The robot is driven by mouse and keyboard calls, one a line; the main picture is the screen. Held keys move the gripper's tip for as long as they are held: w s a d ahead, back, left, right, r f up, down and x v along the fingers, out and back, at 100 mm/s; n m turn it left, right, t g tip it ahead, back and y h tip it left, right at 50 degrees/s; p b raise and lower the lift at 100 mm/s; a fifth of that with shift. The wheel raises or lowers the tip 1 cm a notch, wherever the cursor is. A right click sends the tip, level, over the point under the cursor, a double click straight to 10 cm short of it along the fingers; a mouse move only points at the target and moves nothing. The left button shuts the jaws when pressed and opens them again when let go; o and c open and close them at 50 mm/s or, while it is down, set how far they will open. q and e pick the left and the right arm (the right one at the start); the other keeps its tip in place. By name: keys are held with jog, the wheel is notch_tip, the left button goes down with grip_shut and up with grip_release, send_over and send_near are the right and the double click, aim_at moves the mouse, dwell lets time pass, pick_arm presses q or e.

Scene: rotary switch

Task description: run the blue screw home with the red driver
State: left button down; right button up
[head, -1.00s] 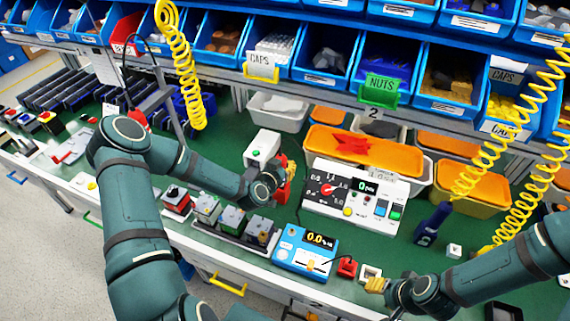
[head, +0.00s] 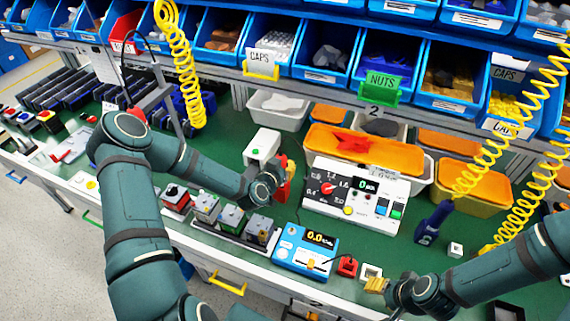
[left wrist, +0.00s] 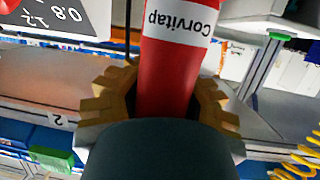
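The red driver (left wrist: 168,75), with a white "Corvitap" label, stands between the tan fingers of my left gripper (left wrist: 165,100) in the left wrist view. The fingers touch it on both sides. In the head view my left gripper (head: 281,184) is beside a white unit with a green button (head: 262,146), and part of the red driver shows behind the wrist. I cannot make out the blue screw in either view. My right gripper (head: 376,285) is low at the right, by a small white square block (head: 371,272); its finger opening is unclear.
A white control panel with a dial (head: 350,205) stands right of my left gripper. A blue meter (head: 300,256) and several grey blocks on a tray (head: 222,226) line the front. Bins (head: 325,50) overhang the back. Yellow coiled hoses (head: 185,70) hang at both sides.

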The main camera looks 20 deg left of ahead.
pick_arm(q)
jog(key=shift+f+b, duration=0.25)
jog(key=shift+b, duration=0.1)
pick_arm(e)
jog(key=shift+f, duration=0.4)
pick_arm(q)
jog(key=c, duration=0.8)
grip_release()
jog(key=shift+c, duration=0.2)
notch_tip(320, 180, up, 10)
